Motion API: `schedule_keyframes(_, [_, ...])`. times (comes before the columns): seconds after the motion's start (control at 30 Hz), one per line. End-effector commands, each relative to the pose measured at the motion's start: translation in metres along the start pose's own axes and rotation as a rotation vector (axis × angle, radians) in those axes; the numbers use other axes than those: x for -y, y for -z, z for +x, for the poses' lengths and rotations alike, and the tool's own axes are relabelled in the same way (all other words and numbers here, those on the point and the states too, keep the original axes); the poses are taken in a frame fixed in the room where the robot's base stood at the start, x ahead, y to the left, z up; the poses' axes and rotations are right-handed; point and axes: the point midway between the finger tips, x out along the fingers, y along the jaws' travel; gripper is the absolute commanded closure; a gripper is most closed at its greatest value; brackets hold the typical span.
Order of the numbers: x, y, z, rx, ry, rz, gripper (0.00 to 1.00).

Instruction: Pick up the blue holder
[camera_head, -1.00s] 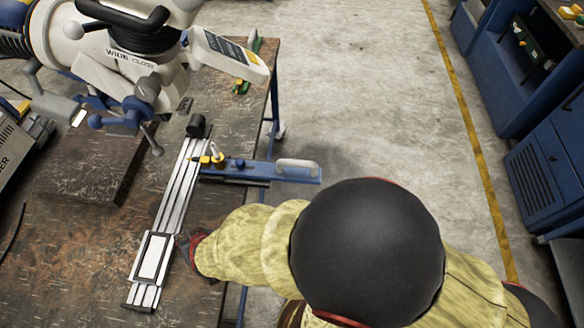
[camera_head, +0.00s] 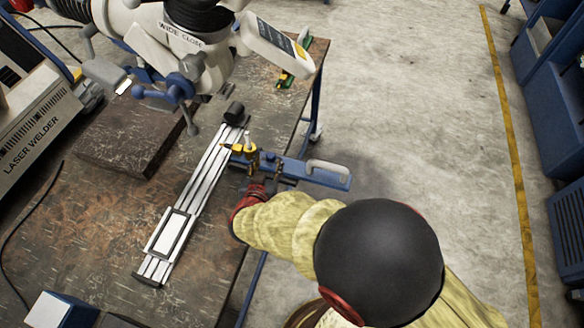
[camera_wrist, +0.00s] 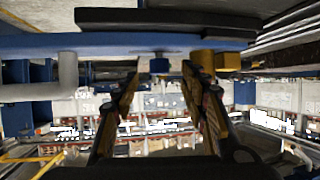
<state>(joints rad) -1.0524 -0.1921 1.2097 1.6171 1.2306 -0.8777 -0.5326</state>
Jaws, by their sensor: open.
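The blue holder (camera_head: 318,175) is a long flat blue bar with a pale grey loop handle (camera_head: 328,168) at its right end. It extends right from the silver rail (camera_head: 203,185), past the table's right edge. It also shows as a blue band across the top of the wrist view (camera_wrist: 110,43). My gripper (camera_head: 264,162) is at the bar's left part, beside the yellow piece (camera_head: 238,149) near the rail. Contact cannot be told.
A white microscope (camera_head: 185,45) overhangs the rail at the upper left. A dark block (camera_head: 125,135) and a laser welder (camera_head: 35,115) stand to the left. The worn table (camera_head: 95,225) has bare room left of the rail. Blue cabinets (camera_head: 550,130) stand at the far right.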

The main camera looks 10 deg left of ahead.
Motion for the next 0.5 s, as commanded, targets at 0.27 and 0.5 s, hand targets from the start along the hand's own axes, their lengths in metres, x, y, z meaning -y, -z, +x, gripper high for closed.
schedule_keyframes(0.27, [-0.001,-0.003,0.028,0.002,0.002,0.0,0.56])
schedule_keyframes(0.5, [-0.001,-0.002,0.028,0.002,0.003,0.0,0.58])
